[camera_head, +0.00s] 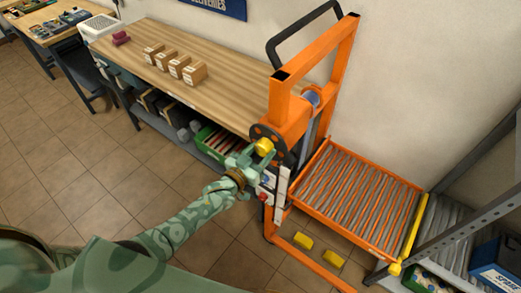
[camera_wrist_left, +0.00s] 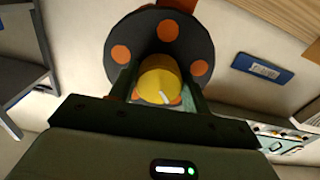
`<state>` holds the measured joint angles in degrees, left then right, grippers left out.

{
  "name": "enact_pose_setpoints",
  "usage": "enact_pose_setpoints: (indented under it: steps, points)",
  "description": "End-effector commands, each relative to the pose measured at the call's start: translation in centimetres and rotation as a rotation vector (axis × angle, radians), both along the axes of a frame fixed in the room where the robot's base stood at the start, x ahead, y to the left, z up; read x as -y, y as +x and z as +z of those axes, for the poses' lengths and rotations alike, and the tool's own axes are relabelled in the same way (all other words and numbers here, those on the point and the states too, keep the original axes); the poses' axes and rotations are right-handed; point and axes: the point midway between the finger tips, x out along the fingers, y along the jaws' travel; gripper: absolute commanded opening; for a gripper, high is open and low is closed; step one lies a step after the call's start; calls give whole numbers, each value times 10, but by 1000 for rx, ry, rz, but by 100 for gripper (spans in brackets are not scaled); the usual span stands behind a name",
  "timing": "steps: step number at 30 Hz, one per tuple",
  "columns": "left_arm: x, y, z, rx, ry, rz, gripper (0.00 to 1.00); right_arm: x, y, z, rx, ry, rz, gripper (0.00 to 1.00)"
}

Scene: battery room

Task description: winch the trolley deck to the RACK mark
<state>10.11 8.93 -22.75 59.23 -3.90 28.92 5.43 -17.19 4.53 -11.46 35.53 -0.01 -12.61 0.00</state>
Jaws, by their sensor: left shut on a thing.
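The orange trolley (camera_head: 345,65) stands right of the wooden bench, with a roller deck (camera_head: 358,197) framed in orange and a yellow bar (camera_head: 412,235) along the deck's right edge. My left gripper (camera_head: 259,153) is at the winch on the mast's left side. It is shut on the yellow winch knob (camera_head: 265,146), which also shows between the fingers in the left wrist view (camera_wrist_left: 158,80). Behind the knob is the dark winch wheel (camera_wrist_left: 155,45) with orange spots. A white plate with marks is partly hidden behind my gripper; the RACK mark cannot be read. My right gripper is not in view.
A wooden bench (camera_head: 220,90) holds several small cardboard boxes (camera_head: 172,64). A grey rack (camera_head: 470,215) with rollers and a blue box (camera_head: 500,262) stands right of the deck. Yellow blocks (camera_head: 303,241) are on the floor by the trolley's leg. The tiled floor at left is clear.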

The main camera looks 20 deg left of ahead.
Motion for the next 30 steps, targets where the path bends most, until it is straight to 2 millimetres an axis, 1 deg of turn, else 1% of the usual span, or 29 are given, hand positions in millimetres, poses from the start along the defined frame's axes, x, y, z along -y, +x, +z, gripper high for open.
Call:
enact_pose_setpoints:
  steps: [6,12,19,29,30]
  points:
    - [0,-2,-3,-50,-118,-1,25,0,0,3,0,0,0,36]
    - [1,-2,-3,-75,-186,0,25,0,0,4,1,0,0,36]
    - [1,-2,-3,-86,-217,0,25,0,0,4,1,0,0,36]
    - [1,-2,-3,-87,-217,0,25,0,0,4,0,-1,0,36]
    - [1,-2,-3,-87,-217,0,51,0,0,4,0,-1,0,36]
